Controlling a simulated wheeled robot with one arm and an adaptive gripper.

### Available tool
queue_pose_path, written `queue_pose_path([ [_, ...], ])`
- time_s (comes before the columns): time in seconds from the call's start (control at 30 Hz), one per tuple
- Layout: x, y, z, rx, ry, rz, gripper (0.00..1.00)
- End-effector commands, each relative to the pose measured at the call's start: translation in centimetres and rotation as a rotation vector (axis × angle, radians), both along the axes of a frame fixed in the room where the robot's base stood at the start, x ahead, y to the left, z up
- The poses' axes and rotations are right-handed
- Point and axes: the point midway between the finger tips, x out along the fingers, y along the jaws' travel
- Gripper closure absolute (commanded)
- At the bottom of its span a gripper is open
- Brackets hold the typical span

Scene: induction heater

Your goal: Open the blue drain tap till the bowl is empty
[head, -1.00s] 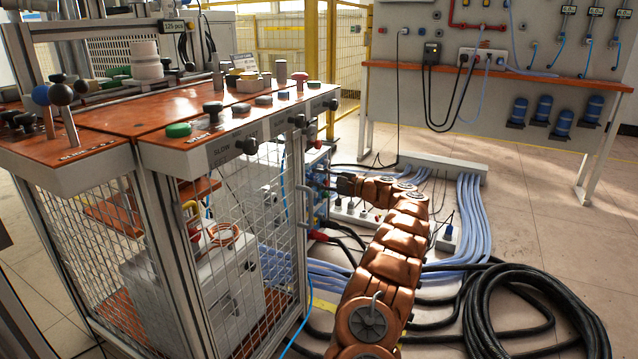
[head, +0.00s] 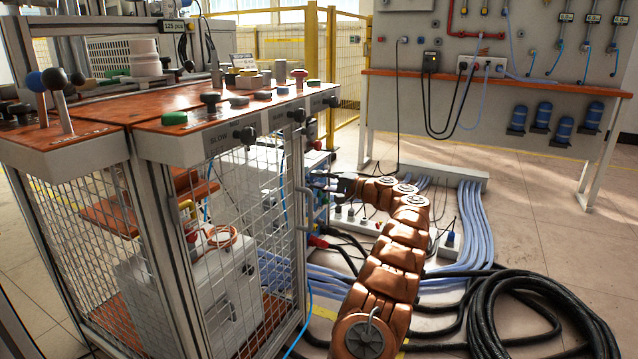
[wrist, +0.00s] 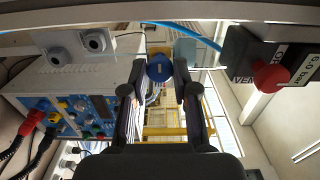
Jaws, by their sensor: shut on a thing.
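The blue tap (wrist: 160,68) shows in the wrist view as a round blue knob at the top centre. My gripper (wrist: 160,76) has its two dark fingers on either side of this knob, shut on it. In the head view my gripper (head: 342,186) reaches to the right side of the caged machine (head: 205,150), and the tap cannot be made out there. I cannot identify the bowl in either view, so its water level is not visible.
In the wrist view a blue panel (wrist: 85,112) with plugs and cables lies left, and a red vent knob (wrist: 268,76) lies right. In the head view black hose coils (head: 530,315) and blue hoses (head: 472,215) lie on the floor around my arm.

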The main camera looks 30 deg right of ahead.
Motion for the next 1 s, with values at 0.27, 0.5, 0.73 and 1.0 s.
queue_pose_path([
  [0.27,0.05,0.25,-0.23,-0.003,0.003,0.006,1.0],
  [0.5,0.05,0.19,-0.19,-0.002,0.002,0.005,0.56],
  [0.73,0.02,0.08,-0.09,-0.003,0.001,0.002,0.46],
  [1.0,-0.47,-0.3,0.0,-0.002,0.0,0.0,0.46],
])
